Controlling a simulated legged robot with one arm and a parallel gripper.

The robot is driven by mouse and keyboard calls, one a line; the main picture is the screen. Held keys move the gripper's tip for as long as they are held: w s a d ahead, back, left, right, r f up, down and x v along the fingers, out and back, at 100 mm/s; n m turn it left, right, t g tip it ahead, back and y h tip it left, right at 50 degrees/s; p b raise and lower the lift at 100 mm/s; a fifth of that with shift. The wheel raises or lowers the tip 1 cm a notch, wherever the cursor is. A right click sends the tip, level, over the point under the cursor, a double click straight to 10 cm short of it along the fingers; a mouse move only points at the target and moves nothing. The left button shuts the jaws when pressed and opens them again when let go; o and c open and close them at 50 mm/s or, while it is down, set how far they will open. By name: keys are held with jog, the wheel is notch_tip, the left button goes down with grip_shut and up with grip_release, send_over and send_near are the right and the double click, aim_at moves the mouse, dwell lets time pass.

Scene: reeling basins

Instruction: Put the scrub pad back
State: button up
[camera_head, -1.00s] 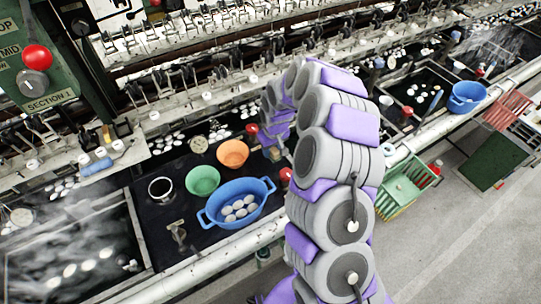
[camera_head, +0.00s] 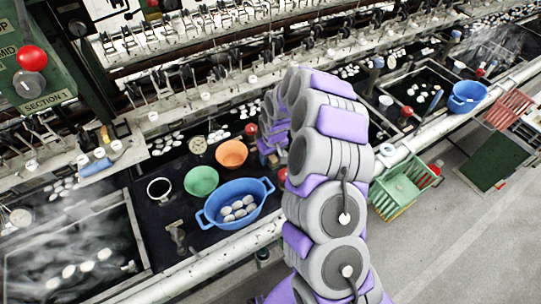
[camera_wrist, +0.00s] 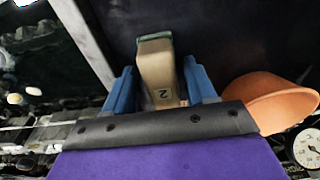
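The scrub pad (camera_wrist: 157,72) shows in the wrist view as a beige block with a green layer at its far end and a "2" on its near face. It stands between the two blue fingers of my gripper (camera_wrist: 160,85), leaning slightly to the left. The fingers are apart, with what look like narrow gaps beside the pad; contact is not clear. In the head view my own arm hides the fingertips and the pad, over the right side of the black worktop (camera_head: 150,225).
An orange bowl (camera_head: 231,153) is close to my gripper and shows beside the right finger in the wrist view (camera_wrist: 268,105). A green bowl (camera_head: 201,181), a blue basin (camera_head: 216,213) with cocoons and a metal cup (camera_head: 159,189) stand nearby. A green crate (camera_head: 397,193) is right of my arm.

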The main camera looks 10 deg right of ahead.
aim_at(274, 157)
jog(key=shift+o, duration=0.3)
jog(key=shift+a, duration=0.35)
jog(key=shift+r+b, duration=0.15)
jog(key=shift+b, duration=0.2)
jog(key=s+r+p, duration=0.2)
jog(key=s+r, duration=0.1)
jog(key=r, duration=0.8)
jog(key=s+r+p, duration=0.2)
jog(key=s+r, duration=0.2)
jog(key=r, duration=0.7)
jog(key=s+r+m+g, duration=0.1)
jog(key=s+r, duration=0.1)
jog(key=s, duration=0.9)
jog(key=s+r+m+g, duration=0.1)
jog(key=s+r, duration=0.2)
jog(key=s, duration=0.9)
jog(key=s+r+m+g, duration=0.1)
jog(key=s+r, duration=0.1)
jog(key=s, duration=1)
jog(key=shift+r+m, duration=0.3)
jog(key=shift+r, duration=0.1)
